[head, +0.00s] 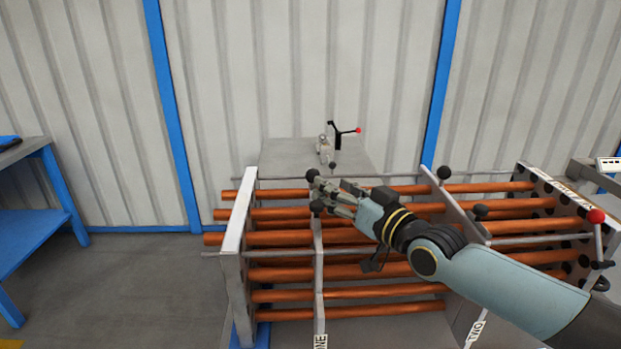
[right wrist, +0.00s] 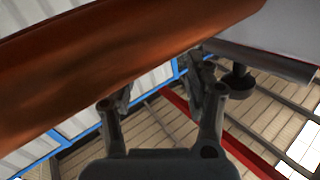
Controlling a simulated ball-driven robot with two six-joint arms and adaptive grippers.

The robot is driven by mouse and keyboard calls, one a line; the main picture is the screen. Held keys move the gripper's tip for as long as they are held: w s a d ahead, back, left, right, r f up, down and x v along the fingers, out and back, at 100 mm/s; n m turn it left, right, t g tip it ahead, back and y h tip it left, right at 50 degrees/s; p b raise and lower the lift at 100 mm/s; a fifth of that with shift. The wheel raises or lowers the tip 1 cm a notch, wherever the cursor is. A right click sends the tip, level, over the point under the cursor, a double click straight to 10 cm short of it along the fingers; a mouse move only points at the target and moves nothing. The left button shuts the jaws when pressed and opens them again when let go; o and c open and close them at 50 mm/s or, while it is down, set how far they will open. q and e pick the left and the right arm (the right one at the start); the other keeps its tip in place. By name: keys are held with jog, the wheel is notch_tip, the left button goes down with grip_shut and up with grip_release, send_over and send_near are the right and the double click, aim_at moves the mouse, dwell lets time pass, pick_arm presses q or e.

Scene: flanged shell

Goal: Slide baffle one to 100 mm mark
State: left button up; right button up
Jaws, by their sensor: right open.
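Baffle one (head: 318,275) is a thin grey plate standing upright across the copper tubes, with a label reading "NE" at its visible foot. A black ball knob (head: 312,174) shows at its top, right by the fingertips of my right gripper (head: 322,194). My right gripper is open, reaching in from the right over the tubes. In the right wrist view its fingers (right wrist: 160,85) stand apart with nothing clearly between them. A copper tube (right wrist: 110,65) passes close in front of them. A dark knob (right wrist: 238,78) sits to their right. I cannot tell whether the gripper touches baffle one. My left gripper is not in view.
Baffle two (head: 464,215) stands to the right, partly behind my right arm. Grey end plates stand at the left (head: 236,250) and right (head: 550,210). A red-knobbed lever (head: 597,216) is at the far right. A table with a clamp (head: 334,140) stands behind.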

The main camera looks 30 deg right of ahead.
aim_at(313, 176)
jog(key=w+b, duration=0.1)
jog(key=w, duration=0.1)
jog(key=w+b, duration=0.1)
jog(key=w, duration=0.1)
jog(key=w+b, duration=0.1)
jog(key=w, duration=0.1)
jog(key=shift+w+a+f+b, duration=0.1)
jog(key=shift+w+f+b, duration=0.15)
jog(key=shift+f+b, duration=0.1)
jog(key=shift+w+r, duration=0.25)
jog(key=shift+w, duration=0.25)
grip_shut()
jog(key=shift+f, duration=0.1)
